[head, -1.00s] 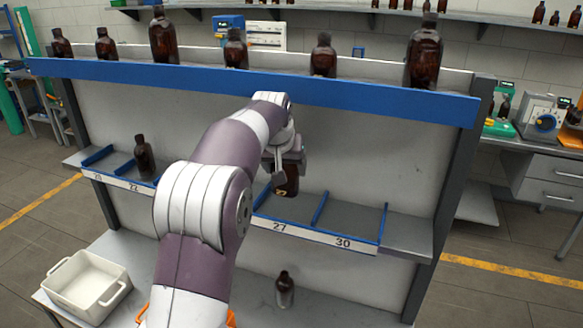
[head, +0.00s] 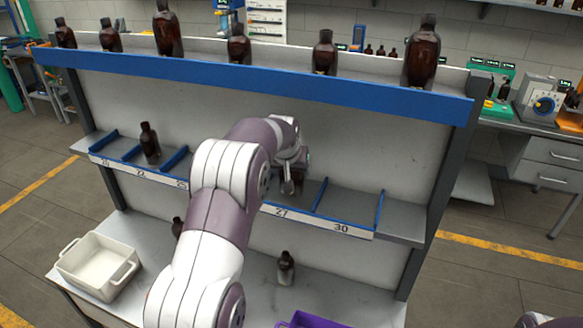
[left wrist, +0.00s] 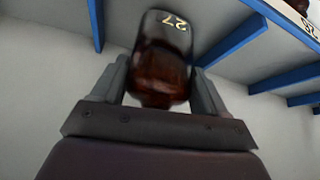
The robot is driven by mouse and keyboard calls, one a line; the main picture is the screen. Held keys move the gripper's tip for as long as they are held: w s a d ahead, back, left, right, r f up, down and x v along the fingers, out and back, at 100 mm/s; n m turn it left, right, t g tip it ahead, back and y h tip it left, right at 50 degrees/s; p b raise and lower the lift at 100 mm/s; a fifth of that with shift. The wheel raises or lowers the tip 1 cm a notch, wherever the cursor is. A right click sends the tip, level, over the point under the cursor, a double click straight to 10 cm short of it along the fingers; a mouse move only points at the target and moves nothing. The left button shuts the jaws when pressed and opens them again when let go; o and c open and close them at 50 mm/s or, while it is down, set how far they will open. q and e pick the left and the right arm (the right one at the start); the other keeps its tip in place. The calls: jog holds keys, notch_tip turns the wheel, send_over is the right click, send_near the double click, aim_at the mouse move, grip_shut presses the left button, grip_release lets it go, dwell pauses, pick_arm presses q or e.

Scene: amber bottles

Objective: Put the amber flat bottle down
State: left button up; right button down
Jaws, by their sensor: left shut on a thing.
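My left gripper (head: 291,182) is shut on the amber flat bottle. In the left wrist view the bottle (left wrist: 162,65), dark brown with a 27 label, sits between the two fingers. In the head view my gripper and arm hide most of the bottle. The gripper is low over the middle shelf, at the compartment behind the 27 label (head: 281,211), between blue dividers. Whether the bottle touches the shelf floor cannot be told. My right gripper is not in view.
Another amber bottle (head: 149,143) stands in the compartment near label 22. Several amber bottles line the blue-edged top shelf (head: 250,77). Below are a white bin (head: 98,262), a small bottle (head: 286,268) and a purple bin (head: 312,321). The compartment by label 30 (head: 345,208) is empty.

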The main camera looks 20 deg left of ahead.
pick_arm(q)
jog(key=o, duration=1.2)
jog(key=shift+r, duration=0.1)
jog(key=b+v, duration=0.4)
jog(key=v, duration=0.8)
jog(key=s+d+f+m+g, duration=0.15)
jog(key=s+d+f, duration=0.25)
jog(key=s+f, duration=0.45)
jog(key=s+d+f+m+g+h, duration=0.15)
jog(key=s+d+f, duration=0.3)
jog(key=s, duration=0.65)
jog(key=s+d+f+g, duration=0.2)
jog(key=s+d+f, duration=0.1)
jog(key=s+f, duration=0.55)
notch_tip(320, 180, down, 7)
jog(key=b, duration=0.7)
jog(key=shift+s+a+r+b, duration=0.1)
jog(key=shift+b, duration=0.25)
